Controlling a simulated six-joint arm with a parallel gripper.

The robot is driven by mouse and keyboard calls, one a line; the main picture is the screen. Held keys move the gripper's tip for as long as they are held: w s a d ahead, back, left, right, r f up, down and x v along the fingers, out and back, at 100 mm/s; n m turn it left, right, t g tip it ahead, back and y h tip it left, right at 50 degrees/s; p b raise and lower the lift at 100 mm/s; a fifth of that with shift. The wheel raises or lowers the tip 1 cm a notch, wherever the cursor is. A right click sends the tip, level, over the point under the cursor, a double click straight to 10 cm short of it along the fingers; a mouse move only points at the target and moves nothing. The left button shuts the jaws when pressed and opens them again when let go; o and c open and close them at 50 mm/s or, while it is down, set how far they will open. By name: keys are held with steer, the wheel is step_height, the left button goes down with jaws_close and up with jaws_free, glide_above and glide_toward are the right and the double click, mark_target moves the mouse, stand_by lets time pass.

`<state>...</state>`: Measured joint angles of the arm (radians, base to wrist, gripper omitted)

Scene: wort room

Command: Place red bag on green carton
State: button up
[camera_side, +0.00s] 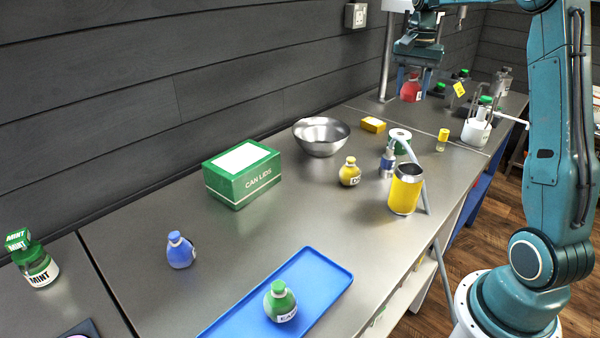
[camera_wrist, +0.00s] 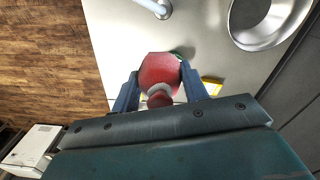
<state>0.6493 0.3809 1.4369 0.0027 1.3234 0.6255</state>
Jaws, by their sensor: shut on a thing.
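The red bag (camera_side: 411,88) is held up at the back of the counter in the side view. It also shows between my fingers in the wrist view (camera_wrist: 160,75). My gripper (camera_side: 411,80) is shut on it, with a blue finger on each side, and it hangs clear of the counter. The green carton (camera_side: 236,188), marked CAN LIDS with a white top panel, stands on the counter left of centre. My gripper is far to the right of the carton and behind it. The carton is not in the wrist view.
A steel bowl (camera_side: 321,136) and a yellow box (camera_side: 373,125) stand between carton and gripper. The wall runs behind.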

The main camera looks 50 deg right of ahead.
steer(key=w+a+n, duration=0.4)
steer(key=w+a, duration=0.4)
steer(key=w, duration=0.2)
steer(key=n, duration=1.1)
glide_above(249, 162)
step_height(249, 162, down, 3)
steer(key=shift+f, duration=3.9)
steer(key=shift+f, duration=0.15)
steer(key=o, duration=1)
